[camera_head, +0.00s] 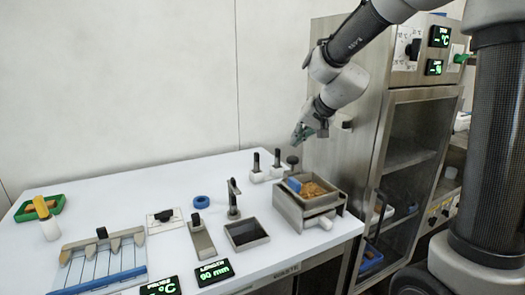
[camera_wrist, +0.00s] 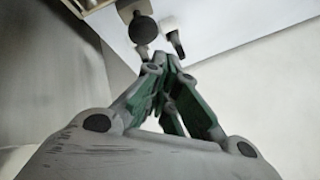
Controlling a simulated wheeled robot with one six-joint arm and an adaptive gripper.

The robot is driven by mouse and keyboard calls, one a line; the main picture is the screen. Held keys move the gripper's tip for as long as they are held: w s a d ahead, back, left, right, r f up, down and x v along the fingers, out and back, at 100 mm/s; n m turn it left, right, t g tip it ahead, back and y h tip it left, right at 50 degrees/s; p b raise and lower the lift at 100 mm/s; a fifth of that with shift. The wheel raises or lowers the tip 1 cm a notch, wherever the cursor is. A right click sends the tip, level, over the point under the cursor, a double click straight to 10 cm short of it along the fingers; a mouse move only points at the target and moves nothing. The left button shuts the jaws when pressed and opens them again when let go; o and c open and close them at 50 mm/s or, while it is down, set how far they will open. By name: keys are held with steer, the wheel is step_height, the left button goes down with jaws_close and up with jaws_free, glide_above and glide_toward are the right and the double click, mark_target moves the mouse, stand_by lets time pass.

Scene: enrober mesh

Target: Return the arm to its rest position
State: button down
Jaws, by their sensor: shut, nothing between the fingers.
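My arm reaches from the upper right of the head view. My gripper (camera_head: 300,136) hangs in the air above the back right of the white table, above and behind the steel box. In the wrist view my gripper (camera_wrist: 166,66) has its green-padded fingers drawn together at the tips, with nothing between them. The fingertips touch nothing that I can make out. Below and past them in the wrist view are a dark round knob (camera_wrist: 143,30) and a small black-and-white handle (camera_wrist: 176,44).
The steel box (camera_head: 310,212) with brown contents stands at the table's right. A steel cabinet (camera_head: 385,130) stands close behind my gripper. The white table (camera_head: 120,192) also bears a dark tray (camera_head: 247,234), a blue ring (camera_head: 201,202) and a green tray (camera_head: 58,203). The air at left is clear.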

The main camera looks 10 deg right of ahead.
steer(key=s+d+n+g+h, duration=0.1)
steer(key=s+d, duration=0.3)
steer(key=s, duration=0.6)
steer(key=s+d+r+n+g+h, duration=0.1)
steer(key=s+d, duration=0.4)
steer(key=s, duration=0.6)
steer(key=s+d+n+h, duration=0.1)
steer(key=s+d, duration=0.4)
steer(key=s, duration=0.6)
steer(key=shift+s+r+g+h, duration=0.15)
steer(key=shift+g+h, duration=0.25)
steer(key=shift+d, duration=0.1)
